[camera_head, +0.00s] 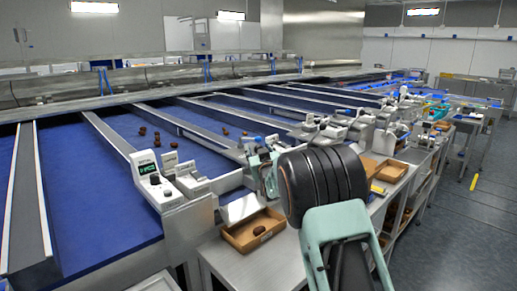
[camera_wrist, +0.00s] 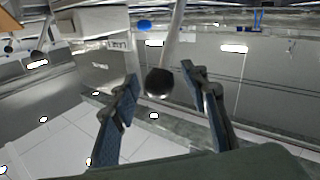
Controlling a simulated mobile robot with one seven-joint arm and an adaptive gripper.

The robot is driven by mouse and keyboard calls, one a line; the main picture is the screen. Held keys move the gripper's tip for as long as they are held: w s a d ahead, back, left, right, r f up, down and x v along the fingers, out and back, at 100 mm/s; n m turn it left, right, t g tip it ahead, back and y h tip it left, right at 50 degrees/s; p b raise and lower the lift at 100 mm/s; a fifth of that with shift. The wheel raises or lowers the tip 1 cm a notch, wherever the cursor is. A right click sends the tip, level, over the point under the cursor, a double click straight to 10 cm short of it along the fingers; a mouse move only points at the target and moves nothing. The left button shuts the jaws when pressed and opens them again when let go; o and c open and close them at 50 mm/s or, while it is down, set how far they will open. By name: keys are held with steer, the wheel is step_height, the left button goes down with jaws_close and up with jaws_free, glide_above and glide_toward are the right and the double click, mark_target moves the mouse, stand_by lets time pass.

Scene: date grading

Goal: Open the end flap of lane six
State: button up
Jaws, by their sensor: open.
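In the wrist view, a pale lever with a round black knob (camera_wrist: 159,82) stands between the open fingers of my gripper (camera_wrist: 158,72). The knob looks apart from both fingers, and its distance is hard to judge. In the head view my gripper (camera_head: 261,168) is at the front ends of the lanes, partly hidden by my own dark wrist. The end flap behind it is hidden or too small to make out. No lane number is readable, so I cannot tell which lane is six.
A wooden tray (camera_head: 254,232) with dark dates sits on the metal bench below my gripper. A control box (camera_head: 150,180) stands at a nearer lane end. Several dates lie on the blue belt (camera_head: 105,205). More lane-end fittings (camera_head: 325,130) run to the right.

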steer(key=shift+w, duration=0.15)
jaws_close()
stand_by(0.4)
